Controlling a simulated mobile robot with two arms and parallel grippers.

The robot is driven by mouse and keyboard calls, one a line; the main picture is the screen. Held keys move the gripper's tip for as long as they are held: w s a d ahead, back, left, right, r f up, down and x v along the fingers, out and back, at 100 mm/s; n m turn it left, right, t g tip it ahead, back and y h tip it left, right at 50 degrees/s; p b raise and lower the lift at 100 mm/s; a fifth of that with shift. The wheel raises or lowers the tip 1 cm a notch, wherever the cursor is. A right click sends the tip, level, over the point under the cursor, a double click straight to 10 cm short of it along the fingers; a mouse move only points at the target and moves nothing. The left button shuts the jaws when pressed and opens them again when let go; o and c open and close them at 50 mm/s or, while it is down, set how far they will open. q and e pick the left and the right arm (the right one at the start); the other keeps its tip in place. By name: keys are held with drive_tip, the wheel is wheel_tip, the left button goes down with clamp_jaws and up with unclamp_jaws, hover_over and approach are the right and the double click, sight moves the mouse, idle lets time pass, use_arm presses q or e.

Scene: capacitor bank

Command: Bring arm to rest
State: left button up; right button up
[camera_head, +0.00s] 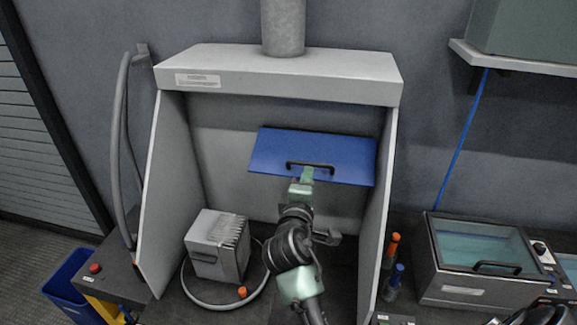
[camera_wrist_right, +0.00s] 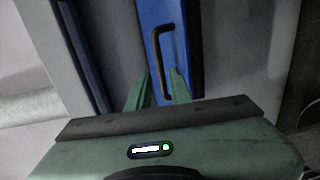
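My right arm reaches up from the bottom middle of the head view into a grey hood. My right gripper (camera_head: 307,174) is at the black handle (camera_head: 322,168) of a blue panel (camera_head: 268,150) inside the hood. In the right wrist view my right gripper (camera_wrist_right: 159,86) has its two green fingers apart. The lower end of the handle (camera_wrist_right: 163,45) shows between or just beyond them, with gaps on both sides; I cannot tell the depth. The blue panel (camera_wrist_right: 183,50) lies behind the handle. My left gripper is not in view.
The hood's side walls (camera_head: 376,200) stand left and right of my arm. A grey finned box (camera_head: 215,250) with a cable sits left of it. Orange and blue-capped items (camera_head: 391,250) and a lidded bath (camera_head: 480,285) stand on the right. A blue bin (camera_head: 68,285) is at left.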

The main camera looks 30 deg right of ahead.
drive_tip(key=s+a+f+m+g+y, duration=0.2)
drive_tip(key=s+f+m+y, duration=0.1)
drive_tip(key=s+f, duration=0.45)
drive_tip(key=s+a+f+m+g+y, duration=0.2)
drive_tip(key=s+f+y, duration=0.1)
drive_tip(key=s+f, duration=0.4)
drive_tip(key=s+a+f+m+g+y, duration=0.25)
drive_tip(key=s+a+f, duration=0.2)
drive_tip(key=s, duration=0.35)
drive_tip(key=s+a+f+m+g+y, duration=0.1)
drive_tip(key=s+a+f+g+y, duration=0.3)
drive_tip(key=s, duration=0.4)
wheel_tip(320, 180, down, 30)
drive_tip(key=s+h+b, duration=0.1)
drive_tip(key=s+b, duration=0.1)
drive_tip(key=b, duration=0.1)
drive_tip(key=s+d+f+g+b, duration=0.1)
drive_tip(key=s+d+f+b, duration=0.1)
drive_tip(key=s+f, duration=1.4)
drive_tip(key=shift+d+f+n, duration=0.15)
drive_tip(key=shift+f+n, duration=0.2)
drive_tip(key=shift+n, duration=0.1)
